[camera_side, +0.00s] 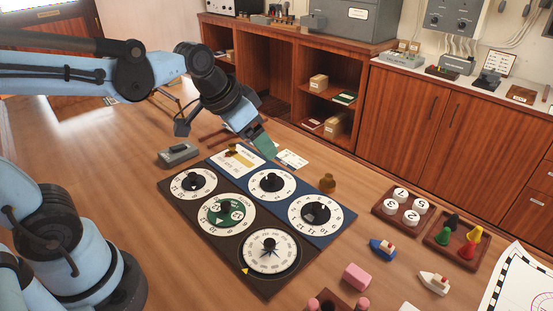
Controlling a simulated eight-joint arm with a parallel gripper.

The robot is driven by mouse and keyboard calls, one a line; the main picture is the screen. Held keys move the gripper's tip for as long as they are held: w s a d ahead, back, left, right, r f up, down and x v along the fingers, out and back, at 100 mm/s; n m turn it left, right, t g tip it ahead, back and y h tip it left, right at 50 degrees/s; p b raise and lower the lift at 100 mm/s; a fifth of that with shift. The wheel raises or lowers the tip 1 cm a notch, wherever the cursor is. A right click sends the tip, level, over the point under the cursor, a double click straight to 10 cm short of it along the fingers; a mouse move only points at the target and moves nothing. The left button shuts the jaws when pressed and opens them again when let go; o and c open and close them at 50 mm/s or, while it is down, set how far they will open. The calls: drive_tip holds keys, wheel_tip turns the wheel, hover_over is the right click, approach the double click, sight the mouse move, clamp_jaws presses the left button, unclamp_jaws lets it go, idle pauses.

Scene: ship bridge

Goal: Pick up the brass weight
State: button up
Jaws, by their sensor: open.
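My gripper (264,149) is above the table near the far edge of the board, left of and apart from the brass weight. It is open, with greenish fingers pointing down, and I see nothing held between them.
A grey box (179,153) lies left of the board. A white card (292,159) lies near my gripper. Right of the board are a tray of numbered discs (399,206), a tray of coloured pawns (457,240), toy boats (383,248) and a pink block (356,277). Cabinets stand behind.

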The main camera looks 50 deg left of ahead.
drive_tip(key=w+d+m+g, duration=0.1)
drive_tip(key=w+d+m, duration=0.1)
drive_tip(key=w, duration=0.4)
drive_tip(key=m+g+h, duration=0.1)
drive_tip(key=m+h, duration=0.1)
approach(328, 175)
drive_tip(key=shift+x, duration=5.25)
drive_tip(key=shift+s+d, duration=0.1)
drive_tip(key=c, duration=1.3)
drive_tip(key=shift+r, duration=0.1)
